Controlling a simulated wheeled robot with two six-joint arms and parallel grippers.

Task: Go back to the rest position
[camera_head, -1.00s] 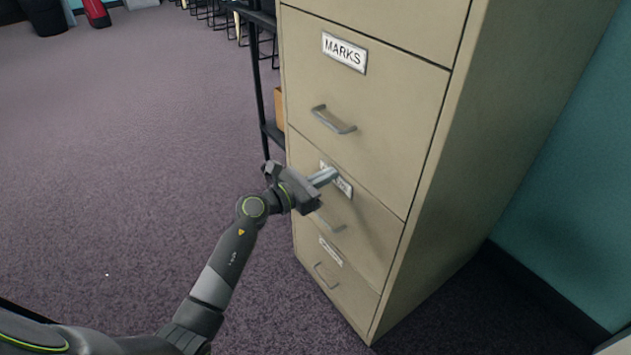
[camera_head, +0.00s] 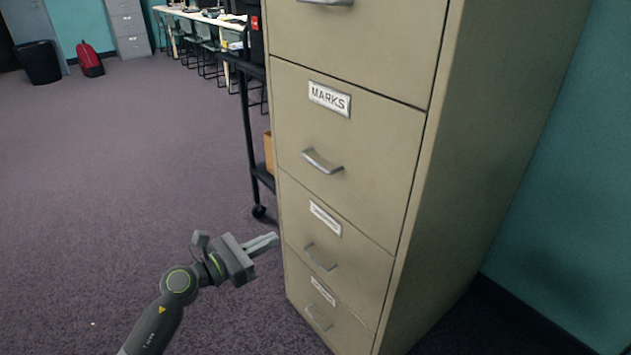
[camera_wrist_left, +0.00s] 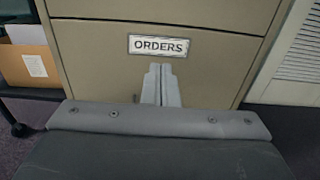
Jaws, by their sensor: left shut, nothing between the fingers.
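My left gripper (camera_head: 262,243) is in the lower left of the head view, over the carpet and left of the filing cabinet. Its fingers are together and empty, and they point toward the cabinet. In the left wrist view the shut fingers (camera_wrist_left: 160,84) are in front of a drawer labelled ORDERS (camera_wrist_left: 159,45). The fingertips overlap the drawer front just below that label in the picture; I cannot tell the exact gap. My right gripper is not in view.
A tall beige filing cabinet (camera_head: 480,150) with shut drawers stands close on the right. A black cart (camera_head: 258,180) is behind it. A red bag (camera_head: 88,60), a black bin (camera_head: 40,62) and a long table (camera_head: 205,17) are farther off. The carpet (camera_head: 110,180) at left is clear.

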